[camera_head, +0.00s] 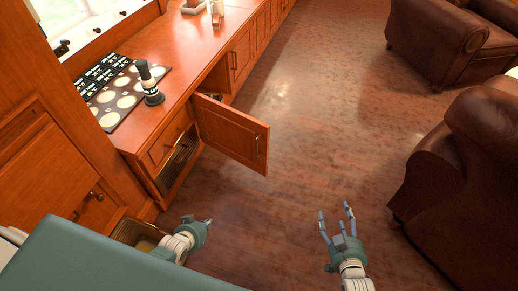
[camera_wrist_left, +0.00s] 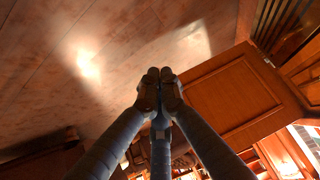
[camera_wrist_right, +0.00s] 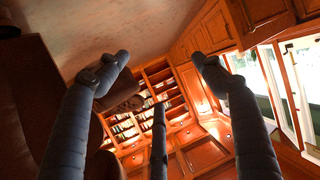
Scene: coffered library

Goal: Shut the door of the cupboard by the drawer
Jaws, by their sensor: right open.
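The wooden cupboard door (camera_head: 232,132) stands open, swung out over the floor to the right of the drawer (camera_head: 168,144). Its handle (camera_head: 257,147) is near the free edge. The door panel also shows in the left wrist view (camera_wrist_left: 232,92), right of the fingers. My left gripper (camera_head: 209,221) is low in front of the cabinet, nearer to me than the door and apart from it. Its fingertips meet with nothing between them (camera_wrist_left: 160,76). My right gripper (camera_head: 335,217) is above the floor, right of the door, with fingers spread and empty (camera_wrist_right: 163,66).
A dark board with pale discs (camera_head: 118,95) and a black-handled tool (camera_head: 150,85) are on the counter (camera_head: 185,52). A wire basket (camera_head: 128,232) is beside my left arm. Brown leather armchairs (camera_head: 445,160) stand at the right. The floor between is clear.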

